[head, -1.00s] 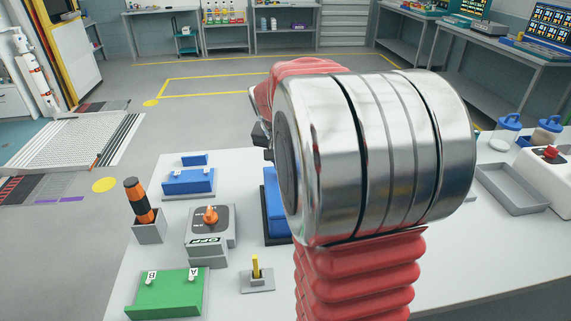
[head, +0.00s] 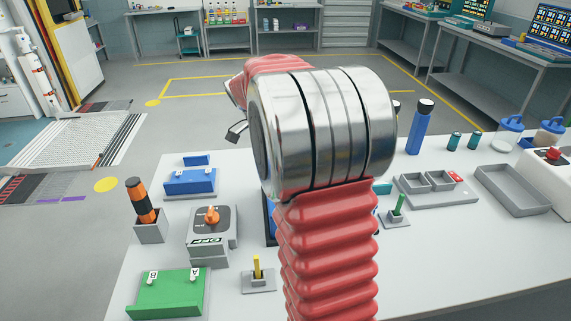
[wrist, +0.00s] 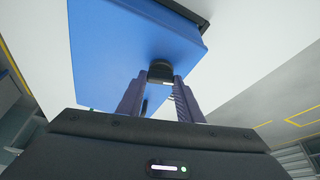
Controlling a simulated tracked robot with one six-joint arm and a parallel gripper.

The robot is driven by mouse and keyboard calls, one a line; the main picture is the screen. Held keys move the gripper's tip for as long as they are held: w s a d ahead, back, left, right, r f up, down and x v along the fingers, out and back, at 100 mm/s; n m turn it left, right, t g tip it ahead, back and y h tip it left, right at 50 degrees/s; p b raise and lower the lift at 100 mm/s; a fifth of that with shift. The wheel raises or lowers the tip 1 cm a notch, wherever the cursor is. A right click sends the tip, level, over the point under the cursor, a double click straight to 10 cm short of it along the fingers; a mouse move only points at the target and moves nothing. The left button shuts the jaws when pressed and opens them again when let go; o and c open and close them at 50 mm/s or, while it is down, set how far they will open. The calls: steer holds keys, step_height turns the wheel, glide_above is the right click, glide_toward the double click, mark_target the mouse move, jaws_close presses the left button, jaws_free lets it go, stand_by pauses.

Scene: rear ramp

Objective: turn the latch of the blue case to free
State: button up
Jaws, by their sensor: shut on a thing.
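The blue case (wrist: 125,50) fills the upper middle of the wrist view. Its latch (wrist: 161,72), a dark knob, stands at the case's face near the right edge. My gripper (wrist: 163,82) has its two purple fingers on either side of the latch and is shut on it. The latch's turn angle cannot be told, since the fingers partly cover it. My fingers are hidden there.
A control box with an orange knob (head: 211,215), a green block (head: 166,294) and a yellow peg (head: 257,267) stand left of my arm. A green peg (head: 398,206), a grey divided tray (head: 435,190) and a blue bottle (head: 419,128) are on the right. Bare table lies at front right.

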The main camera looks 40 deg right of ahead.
steer(key=shift+w+m+g+y, duration=0.15)
steer(key=shift+m+g+y, duration=0.3)
steer(key=shift+m, duration=1.25)
steer(key=o, duration=1.1)
steer(key=shift+r, duration=0.1)
steer(key=shift+g, duration=0.25)
steer(key=v, duration=1.3)
steer(key=shift+a+r, duration=0.15)
steer(key=shift+r, duration=0.1)
